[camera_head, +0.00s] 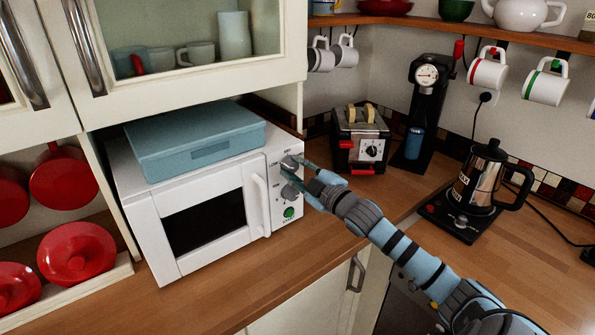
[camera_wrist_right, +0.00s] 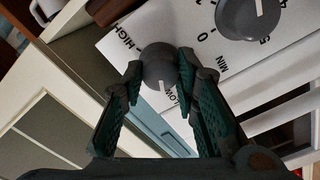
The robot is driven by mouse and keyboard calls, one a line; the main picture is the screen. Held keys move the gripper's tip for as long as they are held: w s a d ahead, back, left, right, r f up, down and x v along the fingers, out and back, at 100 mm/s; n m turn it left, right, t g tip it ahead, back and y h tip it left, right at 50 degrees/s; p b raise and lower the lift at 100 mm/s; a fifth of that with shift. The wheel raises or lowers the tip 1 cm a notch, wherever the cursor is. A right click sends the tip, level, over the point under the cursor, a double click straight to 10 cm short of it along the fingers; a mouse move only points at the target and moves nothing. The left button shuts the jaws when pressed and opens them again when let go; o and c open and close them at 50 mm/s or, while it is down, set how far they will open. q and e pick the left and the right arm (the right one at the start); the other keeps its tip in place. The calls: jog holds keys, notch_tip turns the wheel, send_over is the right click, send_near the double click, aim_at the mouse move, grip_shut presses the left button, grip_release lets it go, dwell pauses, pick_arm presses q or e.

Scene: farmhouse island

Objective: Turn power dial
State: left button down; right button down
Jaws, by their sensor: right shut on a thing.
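The white microwave (camera_head: 185,255) stands on the wooden counter with its door closed. Its control panel on the right has an upper grey dial (camera_head: 289,162), a lower grey dial (camera_head: 290,192) and a green button (camera_head: 289,212). My right gripper (camera_head: 295,168) reaches the upper dial from the right. In the right wrist view, my right gripper (camera_wrist_right: 160,75) has its fingers shut on either side of the power dial (camera_wrist_right: 157,63), between HIGH and LOW labels. Its white mark points toward LOW. The timer dial (camera_wrist_right: 250,15) is beside it, clear of the fingers. My left gripper is not in view.
A blue box (camera_head: 195,140) lies on the microwave. Mugs (camera_head: 488,68) hang above. The counter front is clear.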

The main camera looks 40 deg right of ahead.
jog(key=shift+r+n, duration=0.15)
jog(key=shift+n, duration=0.35)
jog(key=c, duration=1.2)
grip_release()
jog(key=shift+d, duration=0.1)
jog(key=shift+c, duration=0.2)
jog(key=shift+w, duration=0.15)
